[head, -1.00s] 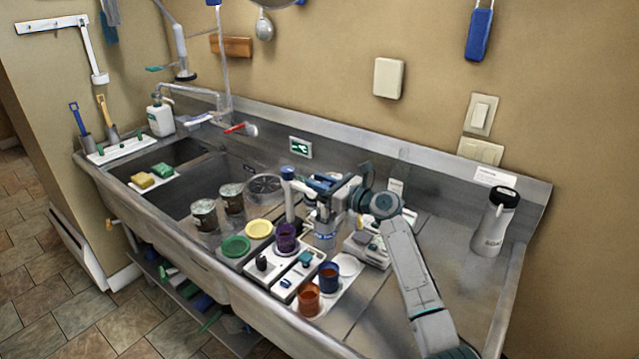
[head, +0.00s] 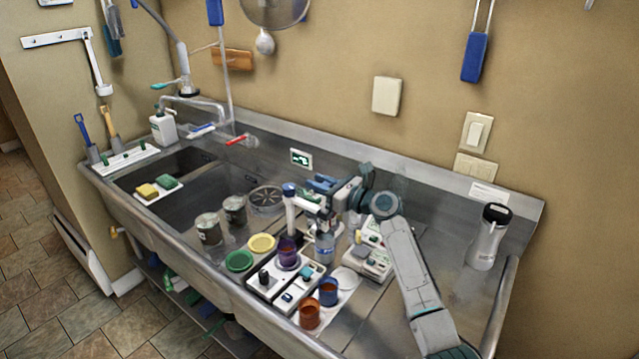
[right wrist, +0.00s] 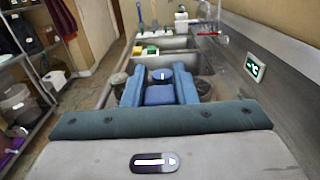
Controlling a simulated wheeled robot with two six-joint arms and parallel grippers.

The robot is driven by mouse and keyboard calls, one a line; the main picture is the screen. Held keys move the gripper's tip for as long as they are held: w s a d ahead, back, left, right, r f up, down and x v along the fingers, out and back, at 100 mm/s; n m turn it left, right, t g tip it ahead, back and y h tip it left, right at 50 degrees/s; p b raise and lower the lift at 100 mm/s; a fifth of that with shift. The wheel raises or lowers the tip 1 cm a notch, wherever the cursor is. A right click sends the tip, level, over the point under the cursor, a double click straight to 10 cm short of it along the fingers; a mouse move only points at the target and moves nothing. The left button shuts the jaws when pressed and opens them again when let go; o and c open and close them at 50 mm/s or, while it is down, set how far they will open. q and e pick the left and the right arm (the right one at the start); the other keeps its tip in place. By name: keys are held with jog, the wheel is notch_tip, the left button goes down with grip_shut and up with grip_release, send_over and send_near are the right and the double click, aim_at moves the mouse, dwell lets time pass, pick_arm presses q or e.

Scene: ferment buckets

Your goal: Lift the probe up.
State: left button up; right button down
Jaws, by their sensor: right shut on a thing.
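The blue top (right wrist: 159,76) also shows between the blue fingers in the right wrist view. The stem's lower end is at the rim of a purple cup (head: 288,254). I cannot tell whether the tip is inside the cup or just above it. My left gripper is not in view.
A clear jar (head: 325,249) stands close under my right gripper. Blue (head: 328,291) and orange (head: 309,316) cups stand in front, beside a white tray with small devices. Green (head: 239,261) and yellow (head: 262,243) lids lie left. A steel bottle (head: 488,238) stands right.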

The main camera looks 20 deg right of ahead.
jog(key=c, duration=1.2)
grip_release()
jog(key=shift+r, duration=0.35)
jog(key=shift+o, duration=0.2)
jog(key=shift+s, duration=0.1)
jog(key=shift+f, duration=0.1)
jog(key=shift+s+d+f, duration=0.1)
jog(key=shift+d, duration=0.1)
jog(key=b+v, duration=0.3)
jog(key=v, duration=0.7)
jog(key=shift+s+b, duration=0.2)
jog(key=shift+b, duration=0.1)
jog(key=shift+d, duration=0.1)
